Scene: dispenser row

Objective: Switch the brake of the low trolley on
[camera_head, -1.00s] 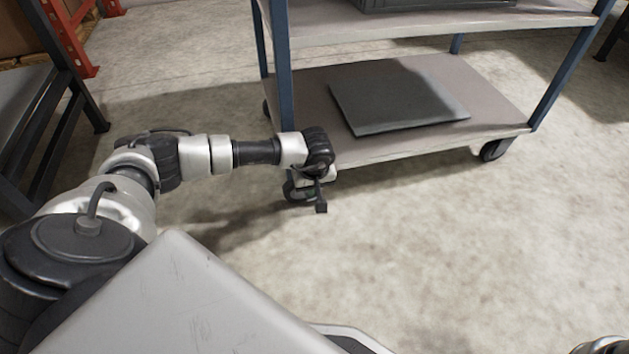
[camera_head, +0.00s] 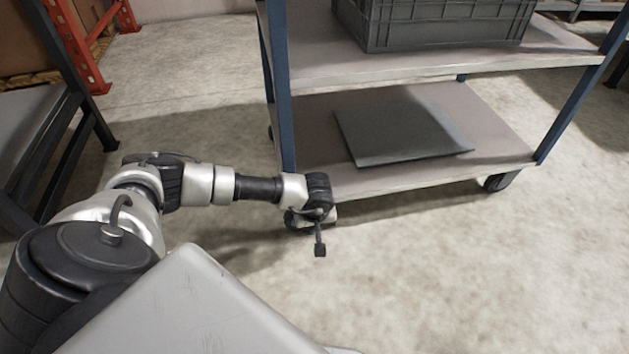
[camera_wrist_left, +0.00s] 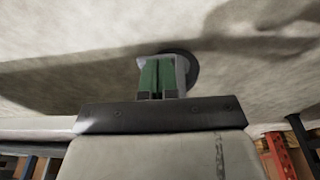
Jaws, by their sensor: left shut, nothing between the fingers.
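The trolley (camera_head: 420,179) has blue posts, two grey-brown shelves and dark casters. Its front-left caster (camera_head: 291,220) is mostly hidden behind my left wrist; a front-right caster (camera_head: 499,182) shows clear. My left gripper (camera_head: 303,222) is down by the front-left caster, below the lower shelf's corner. In the left wrist view my green-padded fingers (camera_wrist_left: 157,75) are shut with nothing between them. A dark round wheel part (camera_wrist_left: 188,66) shows just behind their tips; I cannot tell whether they touch it. I cannot make out the brake pedal or its position. My right gripper is not in view.
A flat grey panel (camera_head: 395,135) lies on the lower shelf. A grey crate (camera_head: 445,27) stands on the top shelf. A dark-framed table (camera_head: 62,130) and a red rack post (camera_head: 72,45) are at the left. The concrete floor in front of the trolley is clear.

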